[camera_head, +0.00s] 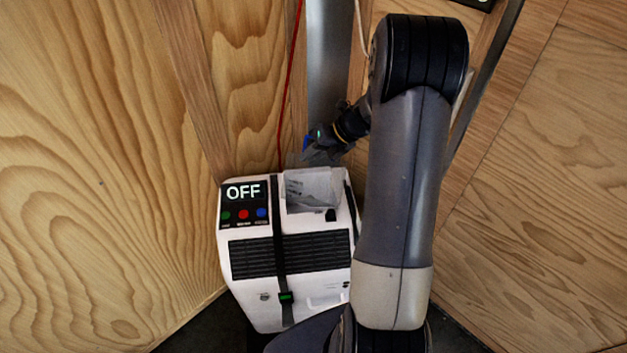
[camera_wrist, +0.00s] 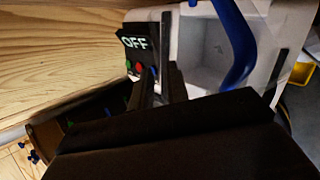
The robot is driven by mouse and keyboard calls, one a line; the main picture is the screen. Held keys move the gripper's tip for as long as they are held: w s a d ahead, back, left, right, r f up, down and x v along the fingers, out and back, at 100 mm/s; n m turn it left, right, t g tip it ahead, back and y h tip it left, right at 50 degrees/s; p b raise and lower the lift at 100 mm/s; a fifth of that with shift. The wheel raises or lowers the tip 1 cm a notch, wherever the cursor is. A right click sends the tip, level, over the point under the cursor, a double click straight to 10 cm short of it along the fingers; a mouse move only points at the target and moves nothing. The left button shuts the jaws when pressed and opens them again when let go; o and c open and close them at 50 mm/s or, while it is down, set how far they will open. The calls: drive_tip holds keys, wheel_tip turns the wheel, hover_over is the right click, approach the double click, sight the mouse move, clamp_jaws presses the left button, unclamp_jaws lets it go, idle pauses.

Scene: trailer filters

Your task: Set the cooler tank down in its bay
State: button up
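The cooler is a white unit (camera_head: 260,313) with a black grille and a panel reading OFF (camera_head: 243,192); the panel also shows in the wrist view (camera_wrist: 135,43). At its top right is a pale grey, box-like part (camera_head: 313,190), open or translucent, also in the wrist view (camera_wrist: 205,62). I cannot tell whether it is the tank or the empty bay. My gripper (camera_head: 318,152) is just above and behind this part, by a small blue piece (camera_head: 307,142). In the wrist view a curved blue band (camera_wrist: 237,45) crosses the grey part. Its fingertips and grip are unclear.
Wooden walls (camera_head: 100,150) close in on both sides of the cooler. A grey metal post (camera_head: 328,60) and a red cable (camera_head: 288,90) stand behind it. A black strap (camera_head: 278,225) runs down its front. A yellow item (camera_wrist: 301,73) lies right in the wrist view.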

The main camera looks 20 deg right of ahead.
clamp_jaws()
drive_tip(key=shift+r, duration=0.1)
idle(1.2)
